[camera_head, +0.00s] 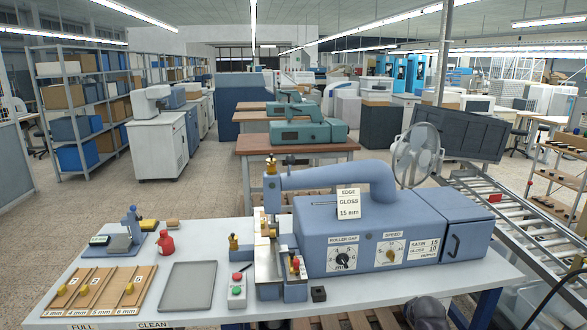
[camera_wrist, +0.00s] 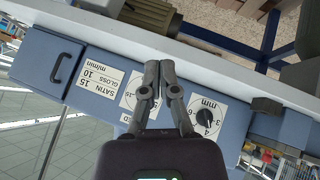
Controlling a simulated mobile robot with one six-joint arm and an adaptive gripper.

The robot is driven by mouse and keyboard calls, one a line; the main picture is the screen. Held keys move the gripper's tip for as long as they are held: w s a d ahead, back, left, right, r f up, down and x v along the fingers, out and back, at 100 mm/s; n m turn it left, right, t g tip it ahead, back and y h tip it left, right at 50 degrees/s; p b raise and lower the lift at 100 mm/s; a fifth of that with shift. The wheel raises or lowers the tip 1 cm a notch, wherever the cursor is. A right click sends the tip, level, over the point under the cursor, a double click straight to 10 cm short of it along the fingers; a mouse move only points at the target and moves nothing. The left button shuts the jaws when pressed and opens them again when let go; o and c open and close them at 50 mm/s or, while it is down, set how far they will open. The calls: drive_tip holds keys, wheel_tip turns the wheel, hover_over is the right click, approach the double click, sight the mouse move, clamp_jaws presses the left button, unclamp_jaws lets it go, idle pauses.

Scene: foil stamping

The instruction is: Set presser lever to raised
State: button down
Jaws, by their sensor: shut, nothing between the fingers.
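The blue edge-foiling machine (camera_head: 380,225) stands on the white bench, with dials and labels on its front. At its left end is a metal pressing station (camera_head: 268,245) with brass-coloured knobs and a small red-and-yellow-tipped handle (camera_head: 295,265). A black block (camera_head: 318,294) sits low beside it, and it also shows in the wrist view (camera_wrist: 267,105). I cannot tell for sure which part is the presser lever or how it is set. My gripper (camera_wrist: 160,68) is shut and empty in the wrist view, in front of the machine's dial panel, apart from the handle.
A roller conveyor (camera_head: 520,225) runs along the right. A fan (camera_head: 416,152) stands behind the machine.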

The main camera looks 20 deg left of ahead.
sight(290, 163)
drive_tip(key=w+a+r+n+t+y+p, duration=0.1)
drive_tip(key=w+a+r+n+t+y, duration=0.2)
drive_tip(key=a+r, duration=0.45)
drive_tip(key=w+a+r+n+t+y+p, duration=0.2)
drive_tip(key=w+a+r+n+t, duration=0.3)
drive_tip(key=a, duration=0.4)
drive_tip(key=s+a+r+n+y+p, duration=0.1)
drive_tip(key=a+r+n+y, duration=0.3)
drive_tip(key=a+r, duration=0.4)
drive_tip(key=s+a+r+n+t+y+p, duration=0.1)
drive_tip(key=s+a+r+n+y, duration=0.3)
drive_tip(key=a+r+n, duration=0.3)
drive_tip(key=shift+s+a+r+t+y+p, duration=0.3)
drive_tip(key=shift+a+y, duration=0.3)
drive_tip(key=shift+a, duration=0.6)
drive_tip(key=shift+w+a+r, duration=0.1)
drive_tip(key=shift+w+r, duration=0.05)
drive_tip(key=p+x, duration=0.6)
drive_tip(key=x, duration=0.7)
drive_tip(key=shift+w+a+r, duration=0.1)
drive_tip(key=shift+w+a, duration=0.1)
drive_tip(key=shift+w, duration=0.05)
drive_tip(key=shift+a+r+p, duration=0.1)
drive_tip(key=shift+a+p, duration=0.1)
drive_tip(key=shift+p, duration=0.1)
